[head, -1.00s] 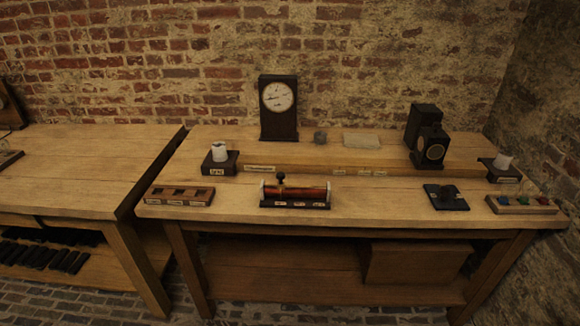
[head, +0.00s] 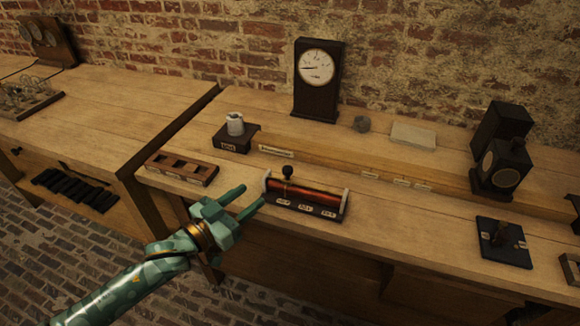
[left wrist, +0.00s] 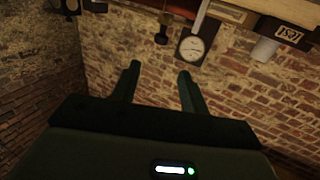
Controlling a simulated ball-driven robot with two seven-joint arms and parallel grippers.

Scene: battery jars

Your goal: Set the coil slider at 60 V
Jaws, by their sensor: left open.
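The coil (head: 318,190) is a copper-red cylinder between pale end caps on a dark base, near the bench's front edge. Its slider has a black knob (head: 287,172), upright over the left part of the coil, roughly above the leftmost of three small labels (head: 305,206), too small to read. My left gripper (head: 253,195), green, is open and empty, just left of the coil and apart from the knob. In the left wrist view, the picture is upside down; its fingers (left wrist: 159,70) are spread, with a dark knob (left wrist: 162,38) beyond them. My right gripper is out of view.
A dark dial meter (head: 317,85) stands behind. A white jar (head: 235,123) sits on a labelled block to the back left. A wooden slotted rack (head: 182,168) lies left of the coil. A black switch (head: 503,243) is at the right. The bench between coil and switch is clear.

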